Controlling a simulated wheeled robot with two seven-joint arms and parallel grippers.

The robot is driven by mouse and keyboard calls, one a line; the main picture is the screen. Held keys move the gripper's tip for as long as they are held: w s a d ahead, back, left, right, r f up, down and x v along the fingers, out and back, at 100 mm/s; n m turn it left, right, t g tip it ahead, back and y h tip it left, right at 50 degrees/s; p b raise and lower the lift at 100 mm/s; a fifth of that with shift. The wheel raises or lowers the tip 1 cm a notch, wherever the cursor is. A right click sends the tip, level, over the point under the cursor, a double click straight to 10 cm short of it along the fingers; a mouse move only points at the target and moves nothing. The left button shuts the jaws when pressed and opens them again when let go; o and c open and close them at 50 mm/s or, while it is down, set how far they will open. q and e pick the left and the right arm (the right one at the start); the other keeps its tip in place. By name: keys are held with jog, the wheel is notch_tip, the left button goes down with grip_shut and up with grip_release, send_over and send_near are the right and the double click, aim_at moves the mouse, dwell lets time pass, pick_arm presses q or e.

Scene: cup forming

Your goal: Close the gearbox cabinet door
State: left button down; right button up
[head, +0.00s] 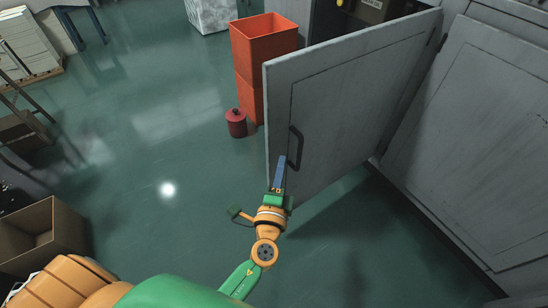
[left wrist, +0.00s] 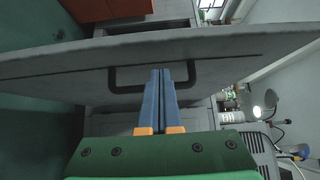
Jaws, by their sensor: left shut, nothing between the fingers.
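The grey gearbox cabinet door (head: 350,95) stands swung open, hinged at its right edge by the cabinet. Its dark bar handle (head: 292,150) is near the free edge. In the left wrist view the door (left wrist: 230,47) spans the picture, with the handle (left wrist: 113,80) in the middle. My left gripper (head: 281,160) is shut and empty, its blue fingers at the handle's lower end in the head view. In the left wrist view its fingertips (left wrist: 160,74) overlap the handle; I cannot tell if they touch it. My right gripper is not in view.
The grey cabinet (head: 470,140) stands at the right, with its dark opening behind the door. Orange bins (head: 258,45) and a red can (head: 236,123) stand left of the door. An open cardboard box (head: 45,235) sits at the lower left. The green floor between is clear.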

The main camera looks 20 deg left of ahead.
pick_arm(q)
jog(key=shift+w+a, duration=0.4)
jog(key=shift+a, duration=0.2)
jog(key=shift+w+a, duration=0.35)
jog(key=shift+a, duration=0.2)
jog(key=shift+a, duration=0.1)
